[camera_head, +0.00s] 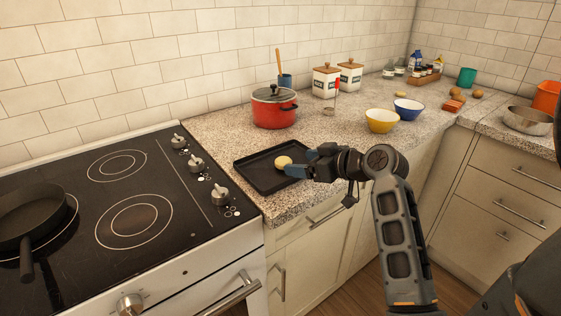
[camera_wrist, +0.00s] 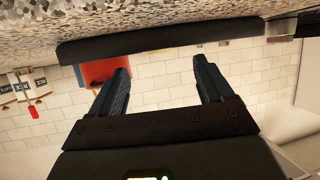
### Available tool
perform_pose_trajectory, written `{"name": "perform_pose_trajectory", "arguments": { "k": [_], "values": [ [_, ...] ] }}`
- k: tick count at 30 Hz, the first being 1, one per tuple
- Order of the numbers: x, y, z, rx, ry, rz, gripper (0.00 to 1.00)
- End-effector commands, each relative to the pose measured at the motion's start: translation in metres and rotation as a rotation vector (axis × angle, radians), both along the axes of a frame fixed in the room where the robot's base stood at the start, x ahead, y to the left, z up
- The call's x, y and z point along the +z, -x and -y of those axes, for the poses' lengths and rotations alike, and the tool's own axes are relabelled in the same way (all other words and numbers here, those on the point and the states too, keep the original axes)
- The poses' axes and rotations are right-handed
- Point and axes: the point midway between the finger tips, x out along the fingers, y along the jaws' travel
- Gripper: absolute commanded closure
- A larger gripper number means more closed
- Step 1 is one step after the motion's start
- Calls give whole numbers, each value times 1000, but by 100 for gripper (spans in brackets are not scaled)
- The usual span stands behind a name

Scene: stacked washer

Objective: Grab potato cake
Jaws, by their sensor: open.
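The potato cake (camera_head: 283,161), a small round pale-yellow piece, lies on the black baking tray (camera_head: 262,180) on the counter. My gripper (camera_head: 302,164) is open at the tray's right side, its fingers pointing left toward the cake. I cannot tell from the head view whether they touch it. In the wrist view, which is upside down, the open fingers of my gripper (camera_wrist: 161,64) have nothing visible between them. The dark edge of the tray (camera_wrist: 190,34) crosses in front of them. The cake is not clearly visible there.
A red lidded pot (camera_head: 273,110) stands behind the tray. The stove (camera_head: 110,220) with a black pan (camera_head: 30,215) is at left. Yellow (camera_head: 382,121) and blue (camera_head: 408,109) bowls and white canisters (camera_head: 326,82) stand farther right. Speckled counter (camera_head: 216,130) is clear around the tray.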

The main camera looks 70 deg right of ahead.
Motion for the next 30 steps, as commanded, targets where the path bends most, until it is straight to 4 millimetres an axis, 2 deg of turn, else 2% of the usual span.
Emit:
{"name": "perform_pose_trajectory", "arguments": {
  "k": [12,22,30],
  "values": [
    [-23,-42,20,2,0,0,20],
    [-28,-48,22,1,0,-2,20],
    [-30,-47,22,-1,-1,-6,45]
  ]
}}
